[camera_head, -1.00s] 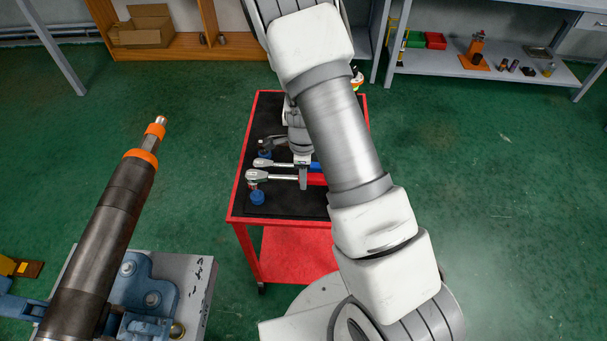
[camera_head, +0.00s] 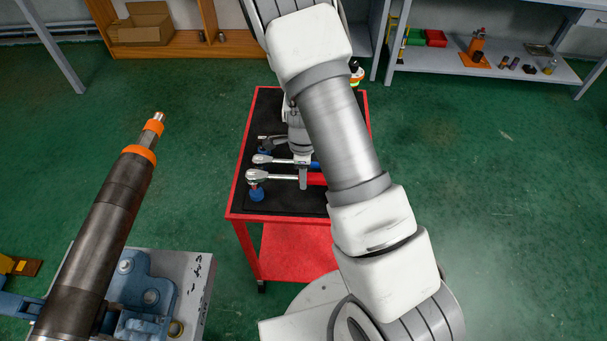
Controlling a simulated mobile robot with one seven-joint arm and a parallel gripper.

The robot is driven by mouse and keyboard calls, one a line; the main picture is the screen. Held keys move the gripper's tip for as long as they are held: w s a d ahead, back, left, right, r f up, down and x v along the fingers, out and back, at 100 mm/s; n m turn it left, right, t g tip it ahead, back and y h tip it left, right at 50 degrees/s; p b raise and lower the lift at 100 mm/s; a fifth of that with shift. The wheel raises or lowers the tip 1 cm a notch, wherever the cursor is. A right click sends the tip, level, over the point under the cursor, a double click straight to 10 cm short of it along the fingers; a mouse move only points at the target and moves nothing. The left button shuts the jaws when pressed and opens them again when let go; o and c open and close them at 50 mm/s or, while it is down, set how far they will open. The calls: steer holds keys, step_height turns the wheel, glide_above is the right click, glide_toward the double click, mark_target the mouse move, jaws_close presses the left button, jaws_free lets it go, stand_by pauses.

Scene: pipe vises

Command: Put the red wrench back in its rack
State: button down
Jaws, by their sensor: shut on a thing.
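The red wrench (camera_head: 284,177) is a ratchet with a silver head at the left and a red handle at the right. It lies sideways over the black top of the red cart, and my arm hides the handle's right end. My gripper (camera_head: 303,180) points down and is shut on the wrench near where the silver shaft meets the red handle. A blue socket piece (camera_head: 257,194) is just below the wrench head in the picture. I cannot tell whether the wrench touches the cart top. No rack for it can be clearly made out.
A blue-handled wrench (camera_head: 275,160) lies close behind, parallel to the red one. Another dark tool (camera_head: 270,143) is farther back. The red cart (camera_head: 237,180) has a raised rim. A vise (camera_head: 145,292) with a dark pipe (camera_head: 103,228) stands at left. Green floor surrounds the cart.

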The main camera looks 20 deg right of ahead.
steer(key=shift+f+b, duration=1.5)
steer(key=shift+f, duration=0.45)
stand_by(2.1)
steer(key=shift+c, duration=2.3)
jaws_free()
step_height(320, 180, up, 17)
steer(key=p, duration=0.1)
steer(key=shift+r, duration=0.2)
steer(key=shift+a, duration=0.1)
